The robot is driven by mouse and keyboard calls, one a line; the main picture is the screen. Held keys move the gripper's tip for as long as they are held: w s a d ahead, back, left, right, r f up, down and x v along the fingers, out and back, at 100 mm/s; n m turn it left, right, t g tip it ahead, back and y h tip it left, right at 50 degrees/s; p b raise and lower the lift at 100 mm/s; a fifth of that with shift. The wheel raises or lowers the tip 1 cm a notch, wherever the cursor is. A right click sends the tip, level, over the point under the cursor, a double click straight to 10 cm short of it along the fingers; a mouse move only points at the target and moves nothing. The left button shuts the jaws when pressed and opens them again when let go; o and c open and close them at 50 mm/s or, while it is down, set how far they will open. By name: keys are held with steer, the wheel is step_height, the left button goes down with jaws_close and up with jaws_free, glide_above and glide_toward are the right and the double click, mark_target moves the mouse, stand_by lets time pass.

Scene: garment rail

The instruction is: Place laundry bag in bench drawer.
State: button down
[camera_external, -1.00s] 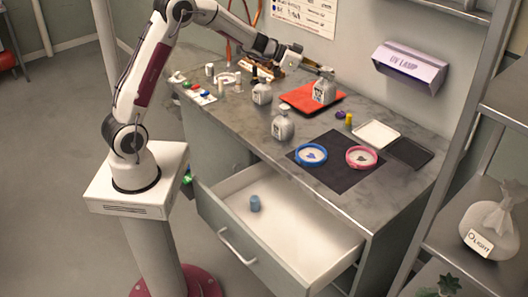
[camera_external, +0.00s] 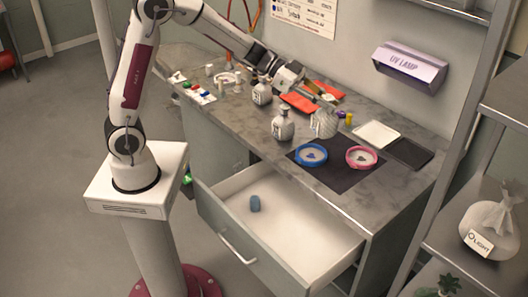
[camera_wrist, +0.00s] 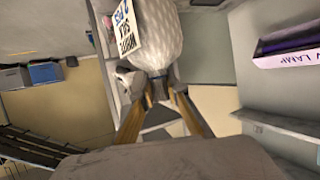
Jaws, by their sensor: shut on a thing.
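My gripper (camera_external: 316,98) is shut on a pale, textured bag (camera_external: 324,124) and holds it by its neck over the bench, behind the dark mat. In the wrist view the two tan fingers close on the neck, and the bag (camera_wrist: 163,48) fills the top centre with a white printed label, only partly readable. I cannot tell whether this is the laundry bag.
Two similar small bags, one (camera_external: 262,93) farther back and one (camera_external: 283,126) nearer, stand on the bench. A red tray (camera_external: 300,103), blue dish (camera_external: 311,155), pink dish (camera_external: 361,157) and white tray (camera_external: 377,134) are nearby. A tied sack (camera_external: 488,228) sits on the right shelf.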

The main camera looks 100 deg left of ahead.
steer(key=s+d+m+g+h, duration=0.2)
steer(key=s+d, duration=0.3)
steer(key=d, duration=0.5)
steer(key=s+d+m+g+h, duration=0.1)
steer(key=s+d+m+h, duration=0.3)
steer(key=d, duration=0.7)
step_height(320, 180, down, 27)
steer(key=n+y, duration=0.1)
steer(key=shift+s, duration=0.4)
steer(key=shift+a+f, duration=0.1)
steer(key=shift+f, duration=0.05)
steer(key=shift+f, duration=2.8)
steer(key=shift+f, duration=2.1)
steer(key=shift+f, duration=0.1)
